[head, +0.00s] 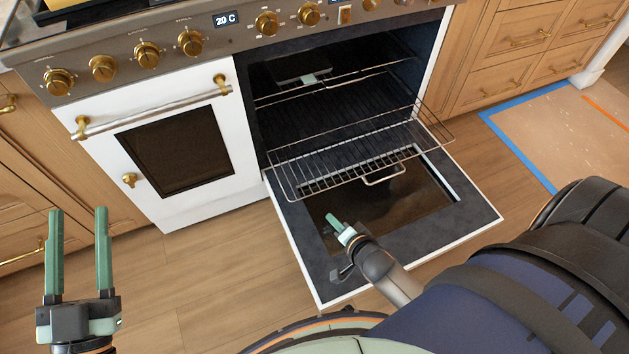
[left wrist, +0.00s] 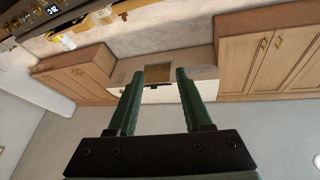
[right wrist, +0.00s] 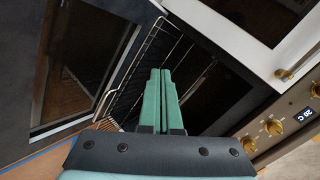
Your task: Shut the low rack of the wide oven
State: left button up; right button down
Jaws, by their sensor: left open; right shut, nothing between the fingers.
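The wide oven (head: 248,100) stands with its door (head: 400,225) folded down. Its low rack (head: 350,165), a wire grid, is slid part way out over the door, with a small loop handle (head: 385,175) at its front. The rack also shows in the right wrist view (right wrist: 133,88). My right gripper (head: 332,218) is shut and empty, above the open door and in front of the rack's front edge; whether it touches the rack is unclear. It shows closed in the right wrist view (right wrist: 160,72). My left gripper (head: 79,212) is open and empty, far left of the rack.
A higher rack (head: 325,85) sits inside the oven. The narrow oven door (head: 175,150) at left is shut. Brass knobs (head: 190,43) line the panel above. Wooden cabinets (head: 530,40) stand at right. The wood floor at front left is clear.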

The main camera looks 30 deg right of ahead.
pick_arm(q)
jog(key=s+d+r+m+t+h+b, duration=0.1)
jog(key=s+r+m+h+b, duration=0.1)
jog(key=s+m+h+b, duration=0.3)
pick_arm(e)
notch_tip(320, 180, down, 9)
jog(key=w+d+m+b, duration=0.1)
jog(key=w+d+m, duration=0.1)
jog(key=m, duration=0.3)
pick_arm(q)
jog(key=shift+h, duration=0.9)
jog(key=shift+s+d+f+b, duration=0.1)
jog(key=shift+d+f+b, duration=0.05)
jog(key=shift+f+b, duration=0.9)
jog(key=shift+s+d+f+b, duration=0.1)
jog(key=shift+d+f+b, duration=0.1)
jog(key=shift+f+b, duration=0.75)
jog(key=shift+s+d+f+b, duration=0.15)
jog(key=shift+f+b, duration=0.65)
jog(key=shift+b, duration=0.45)
pick_arm(e)
jog(key=w+r+x, duration=0.1)
jog(key=r+x, duration=0.1)
jog(key=x, duration=1.2)
jog(key=shift+w+d+m+t+h, duration=0.3)
jog(key=shift+d+m, duration=0.05)
jog(key=shift+m, duration=0.05)
